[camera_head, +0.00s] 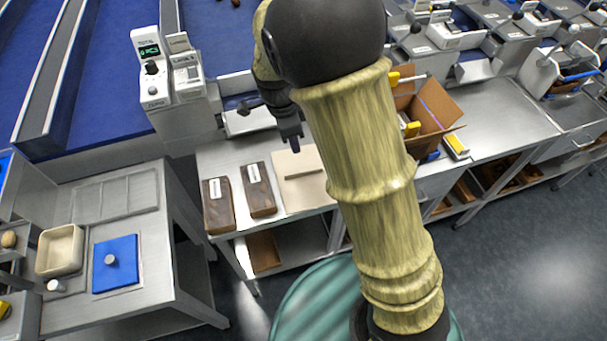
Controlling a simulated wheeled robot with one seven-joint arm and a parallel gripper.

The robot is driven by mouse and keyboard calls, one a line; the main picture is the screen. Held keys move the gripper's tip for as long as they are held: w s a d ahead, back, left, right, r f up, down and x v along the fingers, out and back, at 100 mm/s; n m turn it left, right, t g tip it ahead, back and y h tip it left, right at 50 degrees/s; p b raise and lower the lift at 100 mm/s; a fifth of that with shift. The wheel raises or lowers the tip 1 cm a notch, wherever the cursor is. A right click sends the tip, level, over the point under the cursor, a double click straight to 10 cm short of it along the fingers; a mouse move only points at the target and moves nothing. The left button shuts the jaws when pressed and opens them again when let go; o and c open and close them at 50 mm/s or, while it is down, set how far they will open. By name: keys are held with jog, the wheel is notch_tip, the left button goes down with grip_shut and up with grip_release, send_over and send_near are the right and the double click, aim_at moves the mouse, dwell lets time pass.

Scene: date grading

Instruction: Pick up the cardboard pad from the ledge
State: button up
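A flat beige square that looks like the cardboard pad (291,195) lies on the steel ledge (222,158), with a thin grey-brown strip across its top. My arm covers part of the area to its right. My gripper (295,147) points down just behind the pad's far edge, above the ledge. Its dark fingers are small and seen from one side, so their opening and the exact height above the ledge cannot be made out. No object shows in them.
Two dark wooden blocks with white labels, one (217,218) and another (259,202), lie left of the pad. A grading machine (173,80) stands behind left. An open cardboard box (442,104) sits right of my arm. A side table (150,250) holds a blue lidded item (126,275) and a cream tray (78,241).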

send_over(304, 172)
jog(key=a, duration=0.2)
jog(key=f, duration=0.8)
jog(key=shift+w+d+p, duration=0.2)
jog(key=shift+d+p, duration=0.05)
jog(key=shift+p, duration=0.1)
jog(key=shift+s+d+f+p, duration=0.1)
jog(key=shift+d+f+p, duration=0.1)
jog(key=shift+f, duration=0.65)
jog(key=shift+s+d+f+p, duration=0.1)
jog(key=shift+d+f+p, duration=0.15)
jog(key=shift+f, duration=0.6)
jog(key=shift+d+f+p, duration=0.15)
jog(key=shift+f+p, duration=0.05)
jog(key=shift+f, duration=0.65)
grip_shut()
